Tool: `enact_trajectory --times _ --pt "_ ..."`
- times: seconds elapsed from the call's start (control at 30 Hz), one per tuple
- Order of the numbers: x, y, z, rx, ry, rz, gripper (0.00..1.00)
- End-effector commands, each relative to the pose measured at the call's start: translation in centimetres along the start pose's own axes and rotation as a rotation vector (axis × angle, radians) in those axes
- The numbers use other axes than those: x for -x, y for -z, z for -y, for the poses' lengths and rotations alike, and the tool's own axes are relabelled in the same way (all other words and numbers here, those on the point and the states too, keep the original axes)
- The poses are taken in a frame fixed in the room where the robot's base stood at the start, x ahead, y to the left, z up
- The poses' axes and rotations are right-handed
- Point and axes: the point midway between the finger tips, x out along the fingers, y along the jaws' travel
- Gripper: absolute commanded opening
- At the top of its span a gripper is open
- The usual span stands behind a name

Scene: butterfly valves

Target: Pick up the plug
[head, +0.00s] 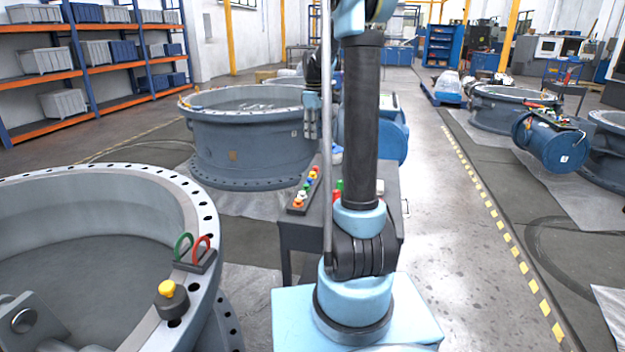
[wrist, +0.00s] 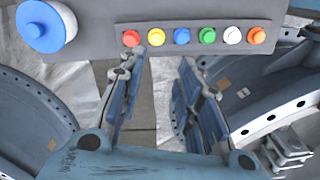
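A row of small coloured plugs stands in a dark strip (wrist: 265,32) on a grey cart top: red (wrist: 131,38), yellow (wrist: 156,37), blue (wrist: 182,36), green (wrist: 207,35), white (wrist: 232,35) and orange (wrist: 257,35). In the head view the strip (head: 294,209) lies on the cart beside my arm. Another plug-like piece, black with a yellow top (head: 167,290), sits on the near valve's flange. I cannot tell which one the task means. My gripper (wrist: 163,66) is open and empty, its fingertips apart and just short of the row in the wrist view.
The grey cart (head: 293,235) stands near my base. A large near valve ring (head: 95,178) fills the left, with red and green loops (head: 194,250) on its flange. Another big valve (head: 250,150) stands behind. A blue-and-white round thing (wrist: 45,25) is left of the strip.

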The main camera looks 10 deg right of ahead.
Motion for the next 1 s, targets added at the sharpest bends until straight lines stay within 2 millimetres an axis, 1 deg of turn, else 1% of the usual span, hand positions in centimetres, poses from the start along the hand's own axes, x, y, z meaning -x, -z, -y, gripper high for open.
enact_trajectory --times 0.13,0.23,0.6,0.8,0.9,1.0 --pt "-0.7 0.5 -0.6 0.015 0.002 0.002 0.32" --pt "-2.0 0.5 -0.6 0.016 0.003 0.002 0.32" --pt "-8.4 0.5 -0.6 0.015 0.002 0.002 0.32" --pt "-11.3 0.5 -0.6 0.015 0.002 0.002 0.32" --pt "-12.1 0.5 -0.5 0.015 0.002 0.002 0.32" --pt "-12.5 0.5 -0.5 0.015 0.002 0.002 0.32"
